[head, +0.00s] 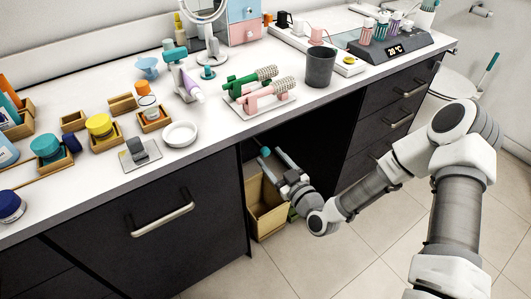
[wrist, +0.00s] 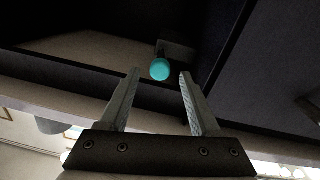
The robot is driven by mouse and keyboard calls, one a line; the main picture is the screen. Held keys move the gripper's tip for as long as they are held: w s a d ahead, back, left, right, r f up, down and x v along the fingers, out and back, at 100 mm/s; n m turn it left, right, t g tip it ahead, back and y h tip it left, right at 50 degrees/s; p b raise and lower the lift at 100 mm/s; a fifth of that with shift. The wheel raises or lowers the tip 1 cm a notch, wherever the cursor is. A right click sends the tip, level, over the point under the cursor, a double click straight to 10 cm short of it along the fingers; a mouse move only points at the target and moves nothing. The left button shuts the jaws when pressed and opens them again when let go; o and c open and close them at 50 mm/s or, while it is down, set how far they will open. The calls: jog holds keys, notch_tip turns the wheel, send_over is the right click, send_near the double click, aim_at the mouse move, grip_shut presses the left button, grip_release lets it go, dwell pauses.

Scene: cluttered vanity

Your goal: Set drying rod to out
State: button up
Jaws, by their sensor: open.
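A teal round knob (head: 265,151) shows in the dark opening under the counter, and I take it for the end of the drying rod. In the wrist view the knob (wrist: 160,69) sits in front of a dark mount, and any rod behind it is hidden. My gripper (head: 271,157) is open and reaches into the opening toward the knob. In the wrist view my gripper's (wrist: 160,74) two fingertips lie to the left and right of the knob with gaps on both sides. I cannot tell how far the knob is in depth.
A wooden bin (head: 252,205) stands in the opening below my gripper. Closed dark drawers flank the opening, with a handle (head: 163,220) on the left one. The countertop (head: 215,125) above is cluttered, with hair brushes (head: 262,90) and a dark cup (head: 320,67) near the edge.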

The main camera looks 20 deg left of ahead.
aim_at(267, 153)
jog(key=shift+x, duration=1.85)
grip_shut()
